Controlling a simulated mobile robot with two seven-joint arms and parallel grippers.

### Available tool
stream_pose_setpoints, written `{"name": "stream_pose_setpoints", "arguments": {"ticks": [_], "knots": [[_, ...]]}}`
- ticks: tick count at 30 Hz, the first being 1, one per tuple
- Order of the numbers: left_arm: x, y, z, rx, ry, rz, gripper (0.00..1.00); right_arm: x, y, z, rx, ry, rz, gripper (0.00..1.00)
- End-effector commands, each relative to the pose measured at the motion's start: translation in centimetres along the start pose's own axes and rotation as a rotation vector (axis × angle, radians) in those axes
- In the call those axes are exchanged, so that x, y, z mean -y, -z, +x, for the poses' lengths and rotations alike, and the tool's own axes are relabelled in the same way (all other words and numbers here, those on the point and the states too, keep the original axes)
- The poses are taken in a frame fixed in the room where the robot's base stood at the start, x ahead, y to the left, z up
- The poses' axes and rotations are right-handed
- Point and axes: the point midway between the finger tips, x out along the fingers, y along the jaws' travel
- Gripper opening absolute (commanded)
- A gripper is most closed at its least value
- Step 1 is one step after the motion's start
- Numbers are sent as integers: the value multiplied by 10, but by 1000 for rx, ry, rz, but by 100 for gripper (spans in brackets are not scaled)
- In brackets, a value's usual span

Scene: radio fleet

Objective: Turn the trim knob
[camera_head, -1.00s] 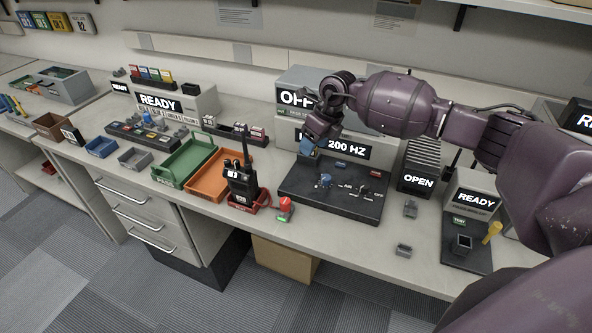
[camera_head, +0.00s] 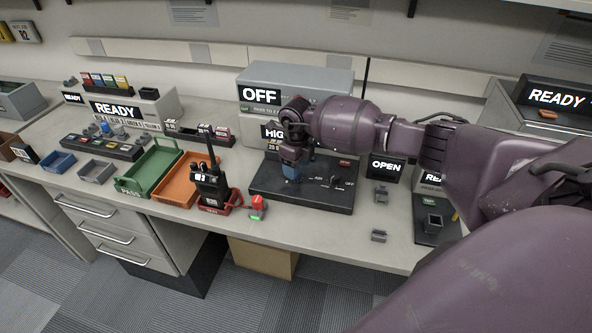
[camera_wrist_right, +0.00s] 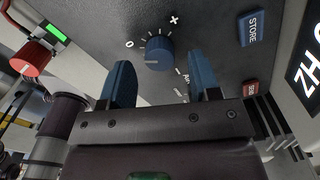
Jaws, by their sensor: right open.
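The trim knob (camera_wrist_right: 160,52) is a round blue knob on a dark panel, with a scale from 0 to + around it. It shows in the right wrist view just beyond my fingertips. My right gripper (camera_wrist_right: 162,80) is open, with one blue finger on each side of the space in front of the knob; I cannot tell if either touches it. In the head view my right gripper (camera_head: 291,173) points down at the black panel (camera_head: 270,190) and hides the knob. My left gripper is not in view.
A blue STORE button (camera_wrist_right: 256,28) and a red button (camera_wrist_right: 250,88) sit beside the knob. A black radio (camera_head: 208,185) stands left of the panel, near a red-and-green device (camera_head: 257,206). Grey boxes stand behind. A small grey holder (camera_head: 379,236) lies right of the panel.

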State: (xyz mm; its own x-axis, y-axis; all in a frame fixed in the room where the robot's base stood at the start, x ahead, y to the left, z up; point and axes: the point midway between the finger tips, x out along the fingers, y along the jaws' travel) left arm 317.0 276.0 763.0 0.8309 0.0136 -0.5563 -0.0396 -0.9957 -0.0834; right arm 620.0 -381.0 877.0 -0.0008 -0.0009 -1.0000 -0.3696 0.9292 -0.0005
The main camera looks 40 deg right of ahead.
Motion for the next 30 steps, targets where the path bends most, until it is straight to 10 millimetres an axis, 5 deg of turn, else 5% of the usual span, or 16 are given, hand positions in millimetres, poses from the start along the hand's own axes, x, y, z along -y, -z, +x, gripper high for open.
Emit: {"name": "stream_pose_setpoints", "arguments": {"ticks": [16,25,30], "knots": [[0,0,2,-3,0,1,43,0,0,18,1,0,-1,57],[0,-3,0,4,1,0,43,0,0,18,1,0,-1,11],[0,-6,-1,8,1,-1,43,0,0,18,1,0,-5,8]]}}
